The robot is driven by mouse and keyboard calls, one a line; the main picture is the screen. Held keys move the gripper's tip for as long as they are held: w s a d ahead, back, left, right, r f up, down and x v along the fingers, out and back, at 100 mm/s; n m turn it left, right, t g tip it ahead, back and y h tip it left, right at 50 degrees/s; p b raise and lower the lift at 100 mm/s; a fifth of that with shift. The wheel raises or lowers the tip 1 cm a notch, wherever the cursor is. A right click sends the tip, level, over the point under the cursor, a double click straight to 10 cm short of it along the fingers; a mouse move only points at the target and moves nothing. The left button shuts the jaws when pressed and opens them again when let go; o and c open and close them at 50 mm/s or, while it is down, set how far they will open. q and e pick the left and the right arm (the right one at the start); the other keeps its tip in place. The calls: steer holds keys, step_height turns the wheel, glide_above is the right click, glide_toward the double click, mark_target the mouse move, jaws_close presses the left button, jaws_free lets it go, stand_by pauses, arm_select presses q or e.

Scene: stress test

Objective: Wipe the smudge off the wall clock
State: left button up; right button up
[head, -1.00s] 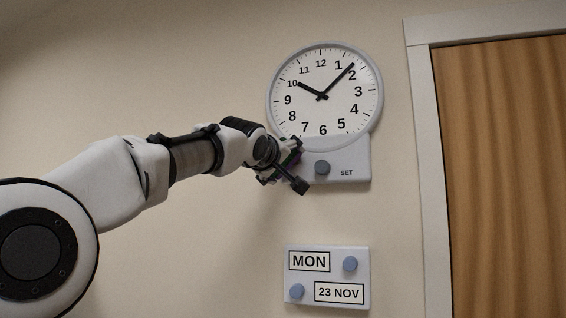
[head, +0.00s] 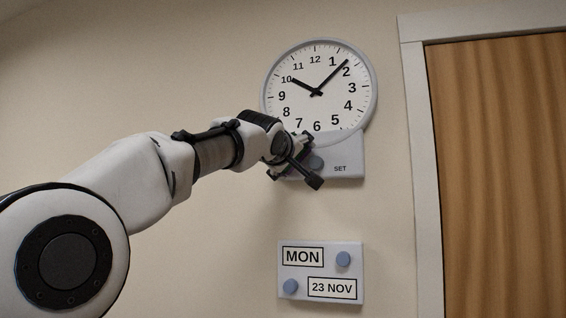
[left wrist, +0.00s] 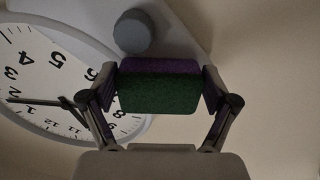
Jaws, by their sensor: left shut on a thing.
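The wall clock (head: 318,88) has a round white face, a grey rim and black hands. In the left wrist view the clock (left wrist: 48,77) shows upside down at the left. I see no clear smudge on the visible face. My left gripper (head: 297,160) is in front of the clock's lower left, over part of the SET panel (head: 346,150). It is shut on a green and purple sponge (left wrist: 158,92), which shows between the fingers in the left wrist view. I cannot tell whether the sponge touches anything. My right gripper is not in view.
A blue-grey knob (head: 317,162) on the SET panel is partly behind my gripper; it also shows in the left wrist view (left wrist: 133,32). Below hangs a date panel (head: 320,272) with two knobs. A wooden door (head: 497,180) in a pale frame (head: 424,160) stands right.

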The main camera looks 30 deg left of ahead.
arm_select(q)
steer(key=shift+w+d, duration=0.2)
steer(key=shift+d, duration=0.15)
steer(key=shift+s+a, duration=0.1)
steer(key=shift+a, duration=0.05)
steer(key=shift+s+a, duration=0.2)
steer(key=shift+a, duration=0.8)
steer(key=shift+s+a, duration=0.2)
steer(key=shift+a, duration=0.75)
steer(key=b+v, duration=0.5)
steer(key=shift+s+b, duration=0.3)
steer(key=shift+b, duration=0.1)
